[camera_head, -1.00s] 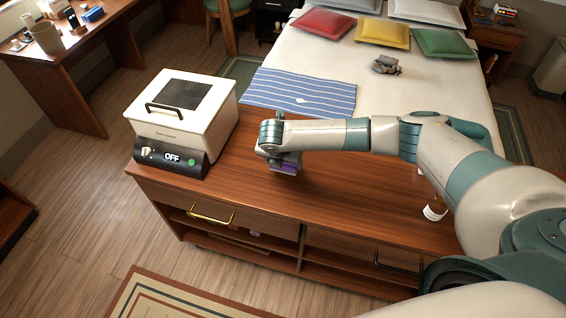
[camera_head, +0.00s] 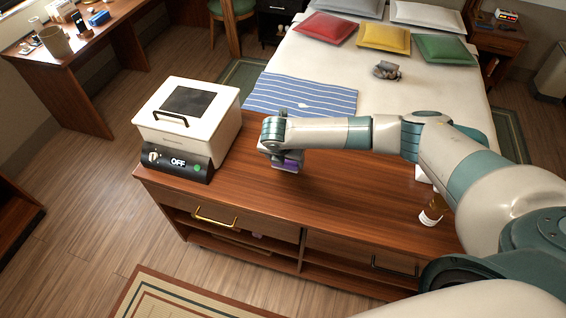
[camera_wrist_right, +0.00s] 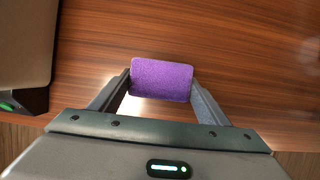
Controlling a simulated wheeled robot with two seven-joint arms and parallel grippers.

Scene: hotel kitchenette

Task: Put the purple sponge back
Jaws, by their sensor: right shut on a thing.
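The purple sponge (camera_wrist_right: 161,80) is a small rounded block between the two fingers of my right gripper (camera_wrist_right: 160,88) in the right wrist view. The right gripper (camera_head: 287,166) is shut on it, over the wooden counter top (camera_head: 330,195). In the head view only a sliver of the sponge (camera_head: 291,158) shows under the wrist. I cannot tell whether the sponge touches the counter. My left gripper is not in view.
A white lidded appliance (camera_head: 225,133) marked OFF stands left of my right gripper. A striped blue cloth (camera_head: 300,94) lies behind. The counter's middle is clear.

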